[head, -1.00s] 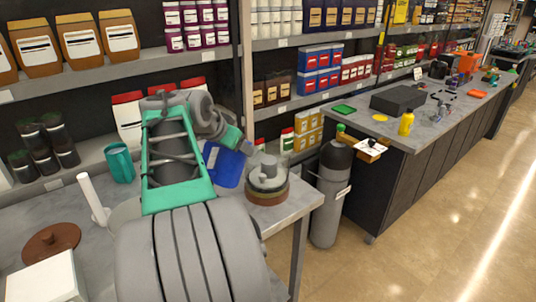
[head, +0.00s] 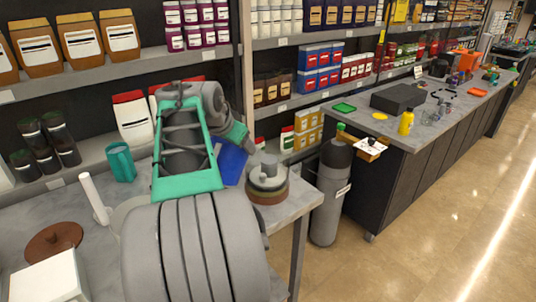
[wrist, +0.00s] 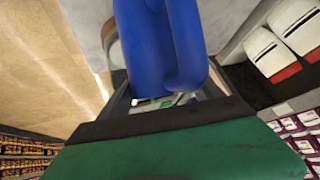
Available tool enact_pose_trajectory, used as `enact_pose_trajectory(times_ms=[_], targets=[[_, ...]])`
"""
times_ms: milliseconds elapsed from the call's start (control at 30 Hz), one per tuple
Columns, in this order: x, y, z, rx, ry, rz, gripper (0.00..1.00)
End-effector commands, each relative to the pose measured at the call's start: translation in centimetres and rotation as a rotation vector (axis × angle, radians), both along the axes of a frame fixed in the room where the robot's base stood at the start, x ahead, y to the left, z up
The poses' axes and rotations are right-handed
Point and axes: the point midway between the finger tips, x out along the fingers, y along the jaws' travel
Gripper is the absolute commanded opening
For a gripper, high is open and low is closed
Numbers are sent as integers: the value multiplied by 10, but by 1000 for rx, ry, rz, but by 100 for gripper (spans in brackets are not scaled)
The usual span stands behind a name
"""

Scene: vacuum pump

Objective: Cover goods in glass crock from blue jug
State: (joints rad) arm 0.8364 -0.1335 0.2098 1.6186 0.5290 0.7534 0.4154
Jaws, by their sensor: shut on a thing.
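The blue jug (head: 231,165) is partly hidden behind my arm in the head view. It looks tilted, close to the left side of the glass crock. The jug fills the upper middle of the wrist view (wrist: 160,45), where its handle loop reaches down into my gripper (wrist: 165,102). My gripper is shut on the jug; its fingertips are mostly hidden. The glass crock (head: 267,191) stands on the grey table with green and brown layers inside and a grey piece showing at its top. Whether anything is flowing from the jug cannot be seen.
A teal mug (head: 120,162), a white upright rod (head: 95,198), a brown disc (head: 55,243) and a white box (head: 48,280) are on the table's left. A grey gas cylinder (head: 328,205) stands beyond the table's right edge. Stocked shelves are behind.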

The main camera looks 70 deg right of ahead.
Motion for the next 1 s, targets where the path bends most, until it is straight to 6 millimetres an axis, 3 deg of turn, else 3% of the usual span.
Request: enact_pose_trajectory(times_ms=[1000], targets=[[3,-12,1,133,-70,17,2]])
